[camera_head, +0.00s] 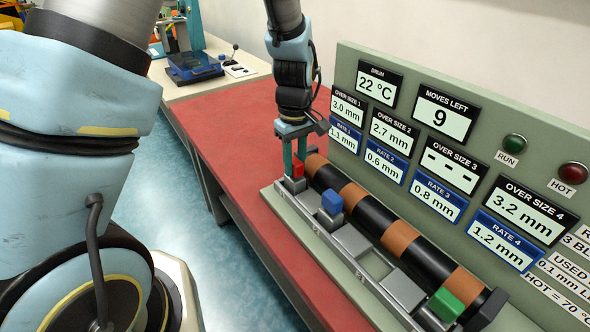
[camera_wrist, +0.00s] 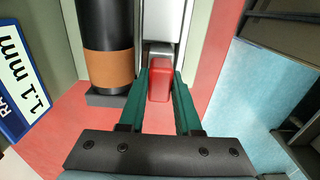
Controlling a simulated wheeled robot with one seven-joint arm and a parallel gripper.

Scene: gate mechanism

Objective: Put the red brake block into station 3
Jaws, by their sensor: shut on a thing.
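The red brake block (camera_head: 297,169) sits at the far end of the row of stations, beside the black and brown drum (camera_head: 352,197). My gripper (camera_head: 294,160) points down with its teal fingers on either side of the block, shut on it. In the wrist view the red block (camera_wrist: 159,82) shows between the fingertips of my gripper (camera_wrist: 162,90). A blue block (camera_head: 332,202) stands at the second station and a green block (camera_head: 446,304) at the fourth. The third station (camera_head: 375,264) between them holds no block. The red block's underside is hidden.
The panel (camera_head: 343,75) behind the drum reads drum 22 °C, moves left 9, over size 1 3.0 mm, and dashes for over size 3. The red bench top (camera_head: 225,130) is clear at left. A blue device (camera_head: 194,66) stands farther back.

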